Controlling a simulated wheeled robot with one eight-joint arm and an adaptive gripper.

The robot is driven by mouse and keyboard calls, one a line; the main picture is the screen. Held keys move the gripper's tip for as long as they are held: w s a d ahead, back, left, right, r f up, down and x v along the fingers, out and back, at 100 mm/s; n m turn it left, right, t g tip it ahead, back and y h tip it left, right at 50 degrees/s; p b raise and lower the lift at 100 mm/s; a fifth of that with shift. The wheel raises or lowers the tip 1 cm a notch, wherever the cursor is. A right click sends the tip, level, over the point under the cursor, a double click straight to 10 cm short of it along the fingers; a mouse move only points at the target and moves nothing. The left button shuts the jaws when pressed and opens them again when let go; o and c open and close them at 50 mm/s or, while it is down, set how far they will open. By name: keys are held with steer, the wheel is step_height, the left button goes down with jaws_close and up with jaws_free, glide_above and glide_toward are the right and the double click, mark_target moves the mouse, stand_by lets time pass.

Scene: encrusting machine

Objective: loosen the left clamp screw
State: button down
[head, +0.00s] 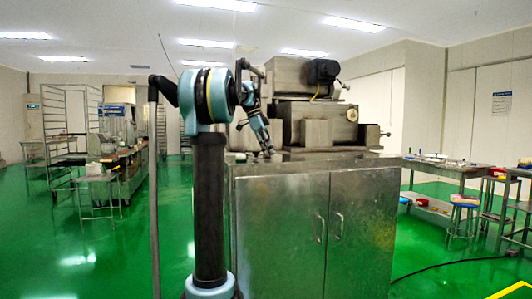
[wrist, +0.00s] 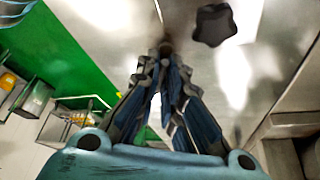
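My gripper (head: 268,151) points down at the left end of the machine's metal top in the head view. In the wrist view my gripper (wrist: 165,60) has its fingers drawn close together. A small dark, brownish round piece (wrist: 166,47) shows at the fingertips; I cannot tell whether it is a screw head or whether the fingers grip it. A black star-shaped knob (wrist: 214,25) stands to the upper right of the fingertips, apart from them. I cannot tell which of these is the left clamp screw. In the head view no screw can be made out at the gripper.
The encrusting machine (head: 315,105) stands on a steel cabinet (head: 280,235) with two doors. Racks and a bench (head: 125,160) are at the left. The green floor (head: 80,260) at front left is clear.

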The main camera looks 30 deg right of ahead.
steer(key=shift+a, duration=0.15)
steer(key=shift+n, duration=0.4)
steer(key=n+t, duration=0.1)
steer(key=n, duration=0.1)
steer(key=n+t+h, duration=0.1)
steer(key=n, duration=0.2)
steer(key=shift+s, duration=0.1)
steer(key=n+t, duration=0.1)
steer(key=n, duration=0.2)
steer(key=n+t, duration=0.1)
steer(key=n, duration=0.1)
steer(key=shift+s+d+r+n, duration=0.1)
steer(key=shift+d+n, duration=0.1)
steer(key=shift+n, duration=0.2)
steer(key=n+t, duration=0.1)
steer(key=n, duration=0.3)
steer(key=shift+s+t+y, duration=0.1)
steer(key=shift+t+y, duration=0.3)
steer(key=shift+n+t+y, duration=0.3)
steer(key=shift+n, duration=0.9)
steer(key=shift+a, duration=0.1)
